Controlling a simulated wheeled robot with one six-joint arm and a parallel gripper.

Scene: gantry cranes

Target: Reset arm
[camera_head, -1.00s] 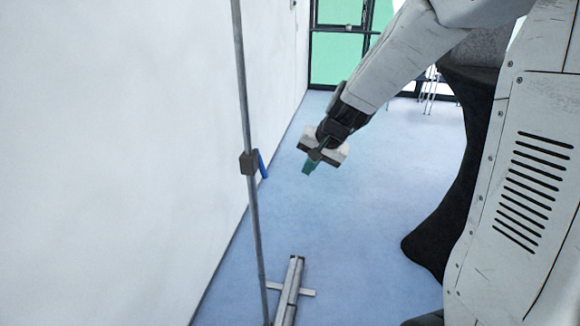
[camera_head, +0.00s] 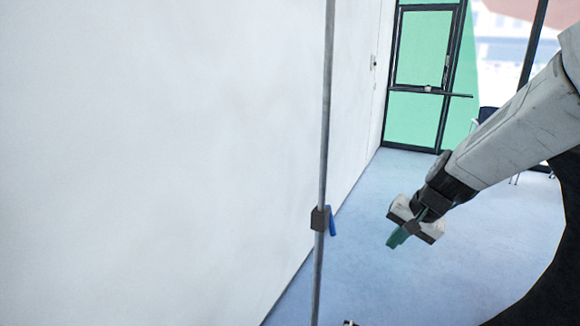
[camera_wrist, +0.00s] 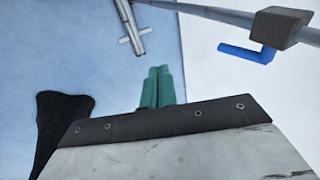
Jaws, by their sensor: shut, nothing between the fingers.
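My gripper (camera_head: 397,238) hangs at the end of my arm, right of the middle in the head view, pointing down and to the left. Its green fingers (camera_wrist: 162,88) are side by side in the wrist view, closed with nothing between them. It is apart from the pole and from the wall.
A thin grey upright pole (camera_head: 325,110) stands left of my gripper, with a dark block and a blue handle (camera_head: 332,221) on it. A metal foot piece (camera_wrist: 131,28) lies on the blue floor (camera_head: 370,265). A white wall (camera_head: 150,160) fills the left. A green glazed door (camera_head: 423,50) is at the back.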

